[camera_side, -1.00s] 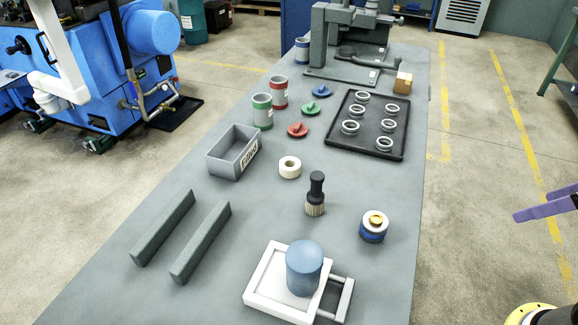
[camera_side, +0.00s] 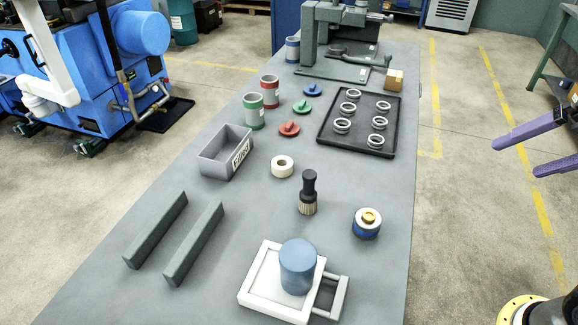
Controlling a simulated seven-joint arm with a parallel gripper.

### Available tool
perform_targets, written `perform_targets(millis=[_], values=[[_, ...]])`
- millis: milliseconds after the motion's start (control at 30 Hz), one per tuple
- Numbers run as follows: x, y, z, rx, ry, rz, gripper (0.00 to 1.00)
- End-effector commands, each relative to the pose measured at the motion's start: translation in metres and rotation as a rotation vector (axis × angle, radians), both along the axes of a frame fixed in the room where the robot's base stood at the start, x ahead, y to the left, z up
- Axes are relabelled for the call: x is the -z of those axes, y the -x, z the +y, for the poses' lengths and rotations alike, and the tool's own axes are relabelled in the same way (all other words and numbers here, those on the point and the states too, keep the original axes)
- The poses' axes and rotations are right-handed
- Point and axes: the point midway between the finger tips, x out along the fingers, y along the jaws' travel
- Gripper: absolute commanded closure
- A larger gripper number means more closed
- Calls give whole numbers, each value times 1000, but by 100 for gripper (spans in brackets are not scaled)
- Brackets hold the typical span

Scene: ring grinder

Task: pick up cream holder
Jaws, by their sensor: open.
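No object is plainly marked as the cream holder. A cream-white square frame with a side handle (camera_side: 262,283) lies at the near end of the bench, with a blue cylinder (camera_side: 298,266) standing on it. A small blue and white round jar with a gold top (camera_side: 367,223) stands to its upper right. I cannot tell which of these is meant. My gripper (camera_side: 514,158) shows at the right edge as two purple fingers, open and empty, pointing left. In the picture it is right of the bench, apart from all objects.
The grey bench (camera_side: 235,285) also holds a brush (camera_side: 308,194), a tape roll (camera_side: 283,166), a grey bin (camera_side: 226,152), two dark bars (camera_side: 194,243) and a black tray (camera_side: 330,141) with several rings. Cans and coloured lids stand farther back. The right bench edge is clear.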

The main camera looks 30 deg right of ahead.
Motion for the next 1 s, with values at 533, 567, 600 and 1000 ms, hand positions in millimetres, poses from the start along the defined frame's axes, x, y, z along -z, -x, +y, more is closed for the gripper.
perform_targets(millis=[533,567,600,1000], values=[[-72,-207,61,849,-726,176,0],[-70,-218,65,883,-750,191,0],[-66,-234,71,929,-781,214,0],[31,-362,137,1215,-896,429,0]])
